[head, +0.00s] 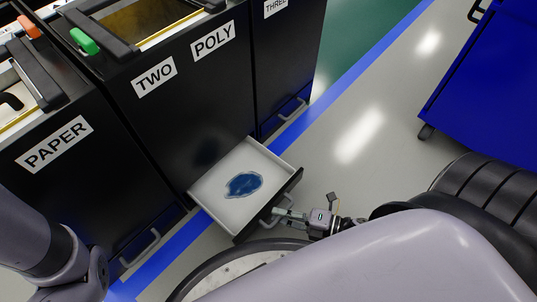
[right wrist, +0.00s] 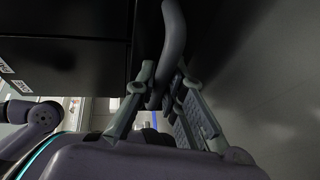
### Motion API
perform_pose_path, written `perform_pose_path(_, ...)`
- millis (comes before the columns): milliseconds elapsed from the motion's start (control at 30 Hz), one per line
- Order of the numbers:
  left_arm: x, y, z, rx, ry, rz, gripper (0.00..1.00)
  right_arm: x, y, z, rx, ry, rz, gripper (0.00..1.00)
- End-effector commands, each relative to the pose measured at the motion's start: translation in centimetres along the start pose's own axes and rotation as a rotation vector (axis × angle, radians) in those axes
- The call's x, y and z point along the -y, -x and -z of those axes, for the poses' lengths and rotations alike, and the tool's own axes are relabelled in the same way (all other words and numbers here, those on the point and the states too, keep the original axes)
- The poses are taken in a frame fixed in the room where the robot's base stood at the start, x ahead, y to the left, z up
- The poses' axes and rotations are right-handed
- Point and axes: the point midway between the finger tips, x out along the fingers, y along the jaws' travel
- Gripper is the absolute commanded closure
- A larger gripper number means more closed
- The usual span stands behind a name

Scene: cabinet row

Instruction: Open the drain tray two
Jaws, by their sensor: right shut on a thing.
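The drain tray two (head: 222,199) is a white drawer with a dark front, pulled out from the base of the black cabinet marked TWO POLY (head: 190,100). A blue puddle-like patch (head: 243,185) lies on its floor. My right gripper (head: 277,212) is at the tray's front, shut on its bar handle (head: 264,221). In the right wrist view the grey curved handle (right wrist: 173,45) runs down between the fingers of the right gripper (right wrist: 165,92). My left arm shows at the lower left in the head view, but its gripper does not.
The PAPER cabinet (head: 60,150) stands to the left and the THREE cabinet (head: 285,60) to the right, each with a low handle. A blue wheeled cart (head: 490,80) stands at the upper right. Grey floor (head: 350,130) with a blue stripe lies clear between them.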

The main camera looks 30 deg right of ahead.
Motion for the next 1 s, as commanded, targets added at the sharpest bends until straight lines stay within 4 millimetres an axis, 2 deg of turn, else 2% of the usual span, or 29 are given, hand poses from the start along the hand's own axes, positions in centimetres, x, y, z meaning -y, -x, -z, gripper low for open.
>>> perform_pose_path(33,0.1,-0.2,-0.1,-0.001,0.0,0.0,0.6,0.1,0.8,0.2,0.001,-0.003,0.002,1.0)
perform_pose_path(200,0.2,0.2,-0.8,0.019,0.002,0.007,0.6,0.3,1.9,0.7,0.002,-0.002,0.0,1.0)
perform_pose_path(600,0.2,0.6,-1.2,0.03,0.003,0.01,0.6,0.4,2.2,0.8,0.002,-0.001,0.0,1.0)
perform_pose_path(633,0.2,0.6,-1.1,0.029,0.003,0.01,0.6,0.4,2.2,0.8,0.002,-0.001,0.0,0.88)
perform_pose_path(733,0.2,0.5,-1.0,0.026,0.003,0.009,0.6,0.4,2.1,0.8,0.001,0.0,0.0,0.82)
perform_pose_path(1000,0.2,0.3,-0.6,0.015,0.002,0.008,0.6,0.5,2.1,0.8,0.0,0.0,0.0,0.8)
